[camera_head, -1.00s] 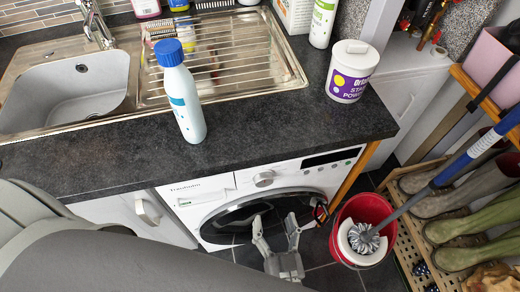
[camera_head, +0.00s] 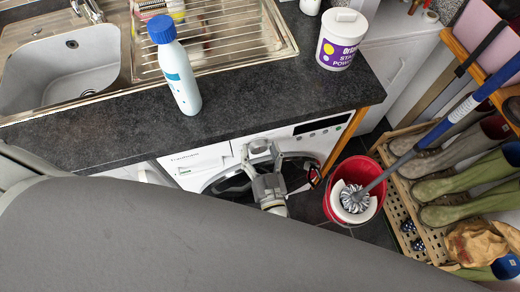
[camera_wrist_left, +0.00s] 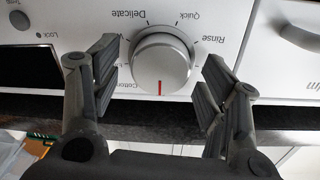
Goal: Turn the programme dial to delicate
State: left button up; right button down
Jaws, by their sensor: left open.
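The programme dial (camera_wrist_left: 162,62) is a silver knob on the white washing machine front (camera_head: 195,165). In the left wrist view, upside down, its red mark points down the picture, near the partly hidden "Cotton" label (camera_wrist_left: 130,86). The "Delicate" label (camera_wrist_left: 128,15) is at the dial's upper left, with "Quick" and "Rinse" to its right. My left gripper (camera_wrist_left: 158,68) is open, with one finger on each side of the dial and a visible gap to each. In the head view the gripper (camera_head: 264,160) is at the machine's panel and largely covers the dial. My right gripper is not in view.
The dark worktop (camera_head: 225,115) overhangs the machine and carries a blue-capped bottle (camera_head: 180,80) and a stain powder tub (camera_head: 339,42). A red bucket (camera_head: 335,212) with a mop stands right of the machine. A boot rack (camera_head: 425,235) is farther right.

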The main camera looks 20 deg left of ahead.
pick_arm(q)
jog(key=c, duration=1)
